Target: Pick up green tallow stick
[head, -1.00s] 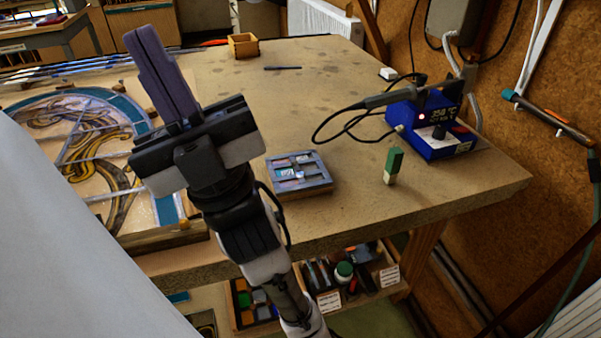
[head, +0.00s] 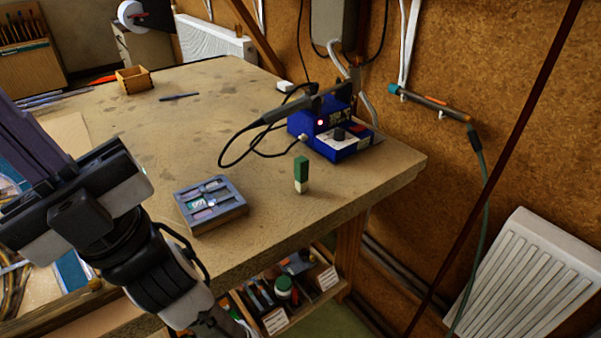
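The green tallow stick (head: 301,169) stands upright on the workbench, near its front right edge. Its upper part is green and its base is cream. It stands in front of the blue soldering station and right of a small grey tray. My gripper (head: 25,150) is at the left of the head view, partly cut off by the frame edge, well to the left of the stick and apart from it. Its purple-grey fingers point up and left. They overlap in this view, so the gap between them does not show.
The grey compartment tray (head: 235,216) lies left of the stick. The blue soldering station (head: 333,128) with its cable is behind it. A small wooden box (head: 134,79) and a dark pen (head: 179,96) lie farther back. The workbench (head: 160,140) between them is mostly clear.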

